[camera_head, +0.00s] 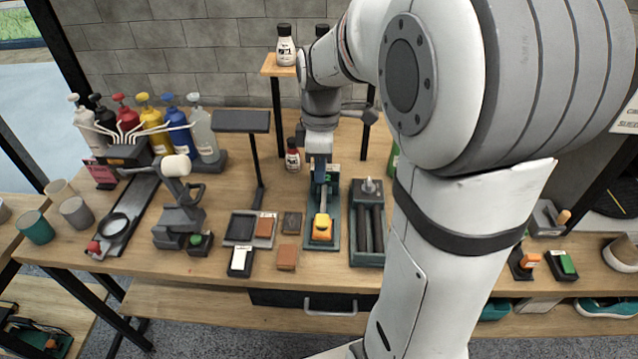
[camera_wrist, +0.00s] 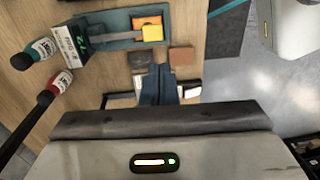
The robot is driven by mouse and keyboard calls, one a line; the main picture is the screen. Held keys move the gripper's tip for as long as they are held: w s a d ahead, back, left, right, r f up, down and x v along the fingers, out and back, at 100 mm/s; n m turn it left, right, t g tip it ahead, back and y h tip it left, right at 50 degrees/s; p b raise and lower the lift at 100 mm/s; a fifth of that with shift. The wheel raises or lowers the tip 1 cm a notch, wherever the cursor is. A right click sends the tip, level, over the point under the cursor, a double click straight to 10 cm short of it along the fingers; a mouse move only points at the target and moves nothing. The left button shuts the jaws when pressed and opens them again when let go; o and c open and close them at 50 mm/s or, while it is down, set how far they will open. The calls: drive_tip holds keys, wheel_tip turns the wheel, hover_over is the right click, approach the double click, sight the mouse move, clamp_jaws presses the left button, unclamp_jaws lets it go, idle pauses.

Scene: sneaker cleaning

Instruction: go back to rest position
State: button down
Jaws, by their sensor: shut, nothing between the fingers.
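My arm reaches from the right across the workbench (camera_head: 130,262) in the head view. The head view does not show the finger gap clearly.
Several pump bottles (camera_head: 179,124) stand at the back left. A lamp-like stand (camera_head: 241,122) rises left of my gripper. A raised shelf (camera_head: 272,68) carries a small bottle (camera_head: 285,46). A rack with dark rollers (camera_head: 366,258) sits right of the tray. Brown blocks (camera_head: 286,257) lie left of it.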

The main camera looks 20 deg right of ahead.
drive_tip(key=s+a+r+m+t, duration=0.1)
drive_tip(key=s+a+m+t, duration=0.1)
drive_tip(key=s+m, duration=1.1)
drive_tip(key=shift+s+a+m+t, duration=0.2)
drive_tip(key=shift+s+m+t, duration=0.15)
drive_tip(key=shift+t, duration=0.55)
drive_tip(key=shift+r, duration=0.1)
